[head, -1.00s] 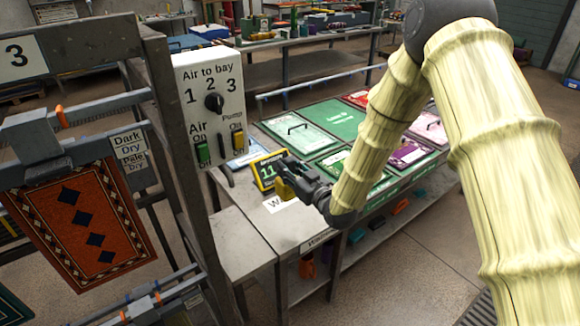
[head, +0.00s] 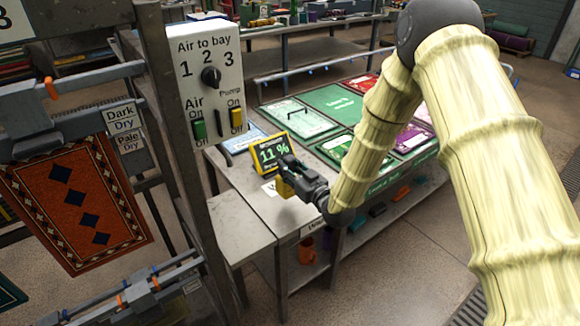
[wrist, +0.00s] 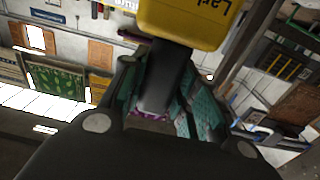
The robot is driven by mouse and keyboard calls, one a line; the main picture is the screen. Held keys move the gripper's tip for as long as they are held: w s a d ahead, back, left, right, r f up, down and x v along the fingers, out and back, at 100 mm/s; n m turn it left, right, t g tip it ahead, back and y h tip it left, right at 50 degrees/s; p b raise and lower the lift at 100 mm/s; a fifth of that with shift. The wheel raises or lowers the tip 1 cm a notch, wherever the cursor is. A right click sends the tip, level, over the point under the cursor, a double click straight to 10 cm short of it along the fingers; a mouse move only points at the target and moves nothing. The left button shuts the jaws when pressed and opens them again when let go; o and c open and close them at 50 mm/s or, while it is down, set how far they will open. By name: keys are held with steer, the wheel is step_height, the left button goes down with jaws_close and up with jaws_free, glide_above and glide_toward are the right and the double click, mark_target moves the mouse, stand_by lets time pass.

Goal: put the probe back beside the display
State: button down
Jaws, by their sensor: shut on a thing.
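The probe has a yellow body and a dark handle. In the wrist view its yellow body (wrist: 185,20) is at the top, cut off by the frame, and its dark handle (wrist: 165,78) lies between my teal finger pads. My gripper (wrist: 158,98) is shut on that handle. In the head view my gripper (head: 297,172) holds the yellow probe (head: 285,188) over the near left end of the bench. The display (head: 271,152), yellow-framed and reading 11 %, stands just behind it. My gripper partly covers the display's right edge. Any gap between probe and bench is unclear.
A white control box (head: 208,85) with a knob and switches is on a grey post left of the display. A red patterned rug (head: 75,205) hangs at left. The bench (head: 240,175) has bare grey surface left of the display; coloured panels (head: 333,107) lie beyond it.

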steer(key=shift+f+b, duration=1.35)
steer(key=shift+f, duration=0.75)
steer(key=c, duration=1)
jaws_free()
steer(key=shift+c, duration=0.2)
steer(key=shift+s, duration=0.1)
